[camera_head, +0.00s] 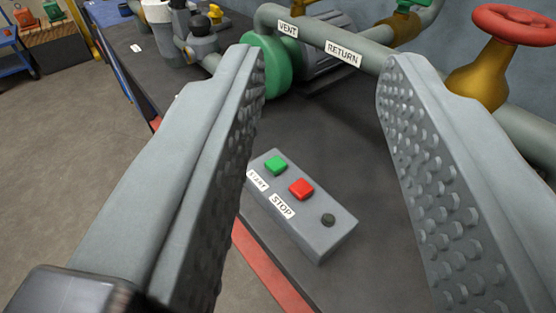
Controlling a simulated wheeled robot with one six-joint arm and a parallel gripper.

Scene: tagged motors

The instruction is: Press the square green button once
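The square green button (276,165) sits at the far left end of a grey control box (322,238), above a label reading START. A square red button (301,188) is beside it, above a label reading STOP. A small round dark knob (328,220) is at the box's near right end. My gripper (318,75) is wide open, with one studded finger at left and one at right. Nothing is between the fingers' pads. The box shows in the gap between the fingers, and the left finger borders the START label. I cannot tell the distance to the button.
The dark bench top (340,130) has a red front edge (268,270). Behind the box are a green pump (270,68), grey pipes labelled VENT and RETURN, and a red handwheel (515,22) on a brass valve. A blue cart (12,50) stands at far left.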

